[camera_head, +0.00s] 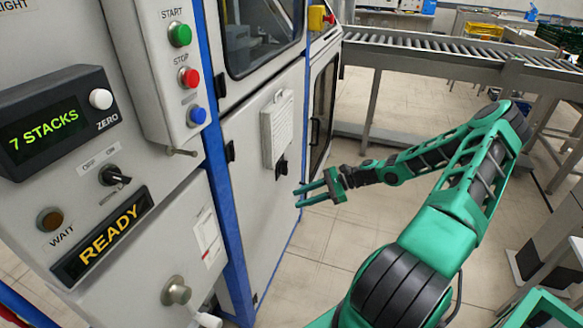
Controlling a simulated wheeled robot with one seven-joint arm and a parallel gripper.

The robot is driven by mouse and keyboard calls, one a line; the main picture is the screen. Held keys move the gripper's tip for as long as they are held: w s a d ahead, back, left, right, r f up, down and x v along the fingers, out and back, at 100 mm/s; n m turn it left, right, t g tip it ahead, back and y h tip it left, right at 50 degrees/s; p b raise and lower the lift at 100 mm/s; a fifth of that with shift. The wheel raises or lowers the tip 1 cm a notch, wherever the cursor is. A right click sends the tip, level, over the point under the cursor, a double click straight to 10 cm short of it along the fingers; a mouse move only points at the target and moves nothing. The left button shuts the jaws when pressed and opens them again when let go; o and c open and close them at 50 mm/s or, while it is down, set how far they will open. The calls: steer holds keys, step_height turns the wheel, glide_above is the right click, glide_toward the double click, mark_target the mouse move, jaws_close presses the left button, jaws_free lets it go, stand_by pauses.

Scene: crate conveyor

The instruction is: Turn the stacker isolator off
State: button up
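A black rotary switch (113,176) sits on the grey control panel at the left. Small "OFF" and "ON" labels are above it, and its lever points right, toward the ON side. The small label below is too small to read, so I cannot confirm that this is the stacker isolator. My gripper (303,195) is in the middle of the view, in front of the white cabinet. Its two green fingers are apart with nothing between them. It is well to the right of the switch and touches nothing that I can see.
A display (45,122) reads "7 STACKS", and a lit sign (103,236) reads "READY". Green start (180,34) and red stop (189,77) buttons are above a blue button (198,115). A metal knob (176,291) sticks out below. A roller conveyor (450,48) runs behind; floor between is clear.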

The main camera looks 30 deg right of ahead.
mark_target(284, 168)
steer(key=w+d+r+m+t, duration=0.3)
steer(key=w+d+m+t, duration=0.4)
steer(key=d, duration=0.3)
steer(key=w+a+t, duration=0.1)
steer(key=w+a, duration=0.5)
steer(key=w, duration=0.1)
steer(key=shift+r+h, duration=0.15)
steer(key=shift+h, duration=0.15)
jaws_close()
